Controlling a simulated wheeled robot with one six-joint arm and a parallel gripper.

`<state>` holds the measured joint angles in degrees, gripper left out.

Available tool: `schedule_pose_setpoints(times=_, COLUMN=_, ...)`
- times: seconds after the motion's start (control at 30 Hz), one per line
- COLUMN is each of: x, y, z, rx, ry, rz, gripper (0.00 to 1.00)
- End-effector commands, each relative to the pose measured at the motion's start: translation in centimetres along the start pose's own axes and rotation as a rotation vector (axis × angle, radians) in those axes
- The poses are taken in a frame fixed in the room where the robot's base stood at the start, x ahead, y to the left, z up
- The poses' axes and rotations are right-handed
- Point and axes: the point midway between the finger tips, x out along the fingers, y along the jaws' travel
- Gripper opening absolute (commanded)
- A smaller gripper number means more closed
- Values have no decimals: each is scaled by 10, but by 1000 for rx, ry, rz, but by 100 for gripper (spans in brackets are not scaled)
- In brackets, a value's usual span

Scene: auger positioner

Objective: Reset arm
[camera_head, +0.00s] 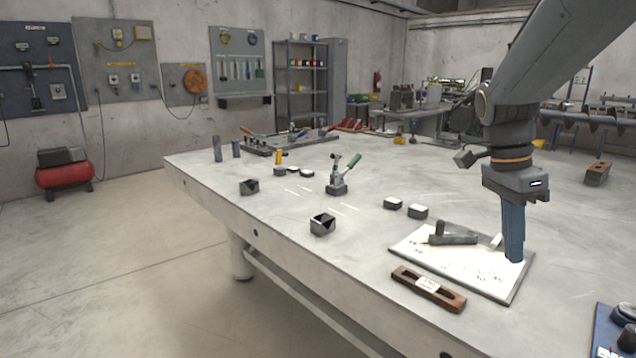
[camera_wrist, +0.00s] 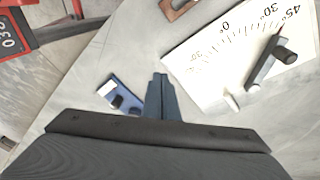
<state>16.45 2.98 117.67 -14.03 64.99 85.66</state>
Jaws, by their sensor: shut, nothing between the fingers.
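My gripper (camera_head: 514,248) hangs pointing down from my arm at the right, over the right edge of a white angle board (camera_head: 420,262) on the metal table (camera_head: 300,255). Its fingers are together with nothing between them. In the wrist view my gripper (camera_wrist: 158,82) is also shut and empty, with the board (camera_wrist: 200,62) beyond it to the right. A dark bar with a knob (camera_head: 452,238) lies on the board, and shows in the wrist view (camera_wrist: 265,60). A small white piece (camera_head: 496,241) is beside it.
A wooden block with slots (camera_head: 428,288) lies in front of the board. A blue tray (camera_head: 612,330) is at the lower right. V-blocks (camera_head: 322,223), small blocks (camera_head: 417,211) and a green-handled clamp (camera_head: 345,175) stand farther left. Bare table lies between them.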

Motion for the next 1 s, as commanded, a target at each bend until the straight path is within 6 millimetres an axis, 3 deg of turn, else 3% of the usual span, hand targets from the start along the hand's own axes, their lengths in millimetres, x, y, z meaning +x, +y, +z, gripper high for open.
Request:
schedule_pose_setpoints(times=0.3, x=25, y=40, z=117, rx=-784, ry=-73, rz=-115, gripper=0)
schedule_pose_setpoints(times=0.5, x=44, y=77, z=175, rx=-1258, ry=-85, rz=-202, gripper=0)
schedule_pose_setpoints(times=0.8, x=66, y=122, z=223, rx=-1740, ry=-65, rz=-304, gripper=0)
schedule_pose_setpoints(times=1.0, x=49, y=125, z=209, rx=-1725, ry=-63, rz=-294, gripper=0)
